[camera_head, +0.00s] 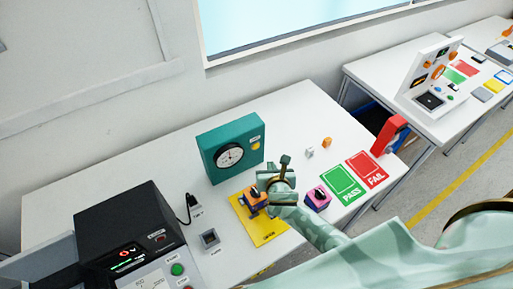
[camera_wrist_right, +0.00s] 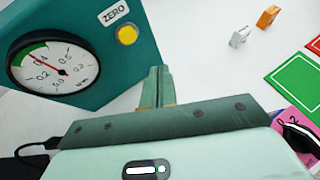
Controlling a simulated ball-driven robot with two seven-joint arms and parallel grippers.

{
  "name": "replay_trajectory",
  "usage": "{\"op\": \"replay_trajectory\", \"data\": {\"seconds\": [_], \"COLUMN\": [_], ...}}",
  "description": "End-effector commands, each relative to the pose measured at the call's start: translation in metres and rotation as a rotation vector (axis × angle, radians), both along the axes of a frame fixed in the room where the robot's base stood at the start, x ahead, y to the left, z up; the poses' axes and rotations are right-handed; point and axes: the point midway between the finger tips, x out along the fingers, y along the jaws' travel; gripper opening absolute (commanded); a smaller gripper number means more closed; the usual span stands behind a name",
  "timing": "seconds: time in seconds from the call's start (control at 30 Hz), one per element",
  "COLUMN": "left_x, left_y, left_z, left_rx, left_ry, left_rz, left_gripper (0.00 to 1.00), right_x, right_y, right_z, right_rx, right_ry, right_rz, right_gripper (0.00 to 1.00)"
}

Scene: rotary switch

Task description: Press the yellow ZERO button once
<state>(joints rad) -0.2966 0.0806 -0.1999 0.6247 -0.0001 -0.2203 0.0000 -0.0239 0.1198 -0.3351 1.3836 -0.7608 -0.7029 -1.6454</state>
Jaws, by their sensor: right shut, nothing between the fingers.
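The yellow ZERO button (camera_head: 255,146) is on the right part of the front face of a teal meter box (camera_head: 213,138), beside a round dial (camera_head: 230,156). In the right wrist view the button (camera_wrist_right: 127,35) is next to a ZERO label (camera_wrist_right: 113,14), and the dial (camera_wrist_right: 53,64) has a red needle. My right gripper (camera_head: 284,162) is shut and empty, in front of and to the right of the box. Its closed fingers (camera_wrist_right: 157,86) show below and right of the button, apart from it in the picture. My left gripper is not in view.
A yellow mat (camera_head: 263,229) bears an orange switch (camera_head: 252,198). A pink switch block (camera_head: 317,199) is to the right, near the green PASS card (camera_head: 342,182) and red FAIL card (camera_head: 367,168). A black instrument (camera_head: 110,225) stands at left. Small grey and orange parts (camera_head: 327,142) lie behind.

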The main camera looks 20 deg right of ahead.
Motion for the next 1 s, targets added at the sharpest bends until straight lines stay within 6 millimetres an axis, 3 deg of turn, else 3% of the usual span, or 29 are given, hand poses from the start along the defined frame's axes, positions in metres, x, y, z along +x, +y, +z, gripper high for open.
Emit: {"op": "replay_trajectory", "data": {"seconds": [0.2,0.4,1.0], "left_x": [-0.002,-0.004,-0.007], "left_y": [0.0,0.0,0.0], "left_z": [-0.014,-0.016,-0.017], "left_rx": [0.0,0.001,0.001], "left_ry": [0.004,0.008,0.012], "left_rz": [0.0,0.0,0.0], "left_gripper": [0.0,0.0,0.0], "right_x": [0.031,0.049,0.054], "right_y": [0.005,0.007,0.008], "right_z": [-0.002,-0.001,0.0], "right_rx": [0.001,0.0,0.001], "right_ry": [-0.001,0.0,0.0], "right_rz": [-0.001,0.0,0.0], "right_gripper": [0.0,0.0,0.0]}}
